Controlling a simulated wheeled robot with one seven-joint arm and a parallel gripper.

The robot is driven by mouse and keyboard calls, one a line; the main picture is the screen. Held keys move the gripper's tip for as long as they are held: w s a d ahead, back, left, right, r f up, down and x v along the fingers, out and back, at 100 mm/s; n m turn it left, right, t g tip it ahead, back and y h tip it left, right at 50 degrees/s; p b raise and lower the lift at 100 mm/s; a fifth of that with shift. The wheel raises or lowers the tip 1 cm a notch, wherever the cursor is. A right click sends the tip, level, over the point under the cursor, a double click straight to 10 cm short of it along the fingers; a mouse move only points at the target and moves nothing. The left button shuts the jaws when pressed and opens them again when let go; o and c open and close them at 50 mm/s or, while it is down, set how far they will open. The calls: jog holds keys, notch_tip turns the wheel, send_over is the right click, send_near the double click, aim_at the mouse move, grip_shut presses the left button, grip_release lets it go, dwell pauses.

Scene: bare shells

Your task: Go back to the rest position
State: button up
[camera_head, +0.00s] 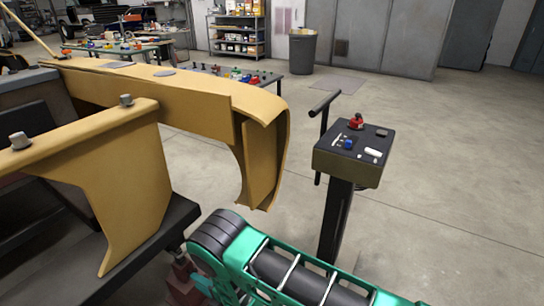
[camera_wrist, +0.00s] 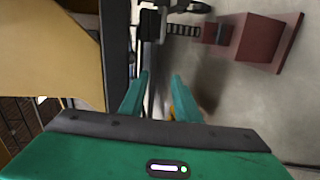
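My gripper (camera_wrist: 161,76) shows in the wrist view as two green fingers standing apart with a gap between them. I see no thing clearly held; a small yellow patch shows by the base of the right finger, and I cannot tell what it is. A large yellow shell (camera_wrist: 45,50) is left of the fingers, apart from them. In the head view my green arm crosses the bottom middle, and the gripper itself is out of sight there.
Yellow shells (camera_head: 205,98) rest on a dark stand (camera_head: 150,245) at left. A control pedestal (camera_head: 345,168) with a red button stands right of centre. Reddish-brown blocks (camera_wrist: 262,38) show in the wrist view. Tables and a bin (camera_head: 302,47) are behind. The floor at right is clear.

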jog(key=w+d+r+m+t+h, duration=0.1)
jog(key=w+d+r+m+h, duration=0.2)
jog(key=w+d+r+m, duration=0.45)
jog(key=w+d+r+m+t+h, duration=0.1)
jog(key=w+d+r+m+h, duration=0.3)
jog(key=w+r, duration=0.65)
jog(key=s+d+r+m+g+h, duration=0.1)
jog(key=d+r+m+g+h, duration=0.35)
jog(key=d+r, duration=1.45)
jog(key=s+d+r+m, duration=0.4)
jog(key=s+d, duration=0.3)
jog(key=d, duration=0.2)
jog(key=s+d+r+m, duration=0.45)
jog(key=s+d, duration=0.35)
jog(key=d, duration=0.2)
jog(key=s+d+m+g, duration=0.3)
jog(key=s+d+m, duration=0.2)
jog(key=s, duration=0.9)
jog(key=s+d+m+g, duration=0.3)
jog(key=s+d+m, duration=0.2)
jog(key=s+d, duration=0.6)
jog(key=s+h, duration=0.1)
jog(key=s, duration=0.2)
jog(key=shift+d, duration=0.4)
jog(key=shift+w+m, duration=0.1)
jog(key=shift+m, duration=0.15)
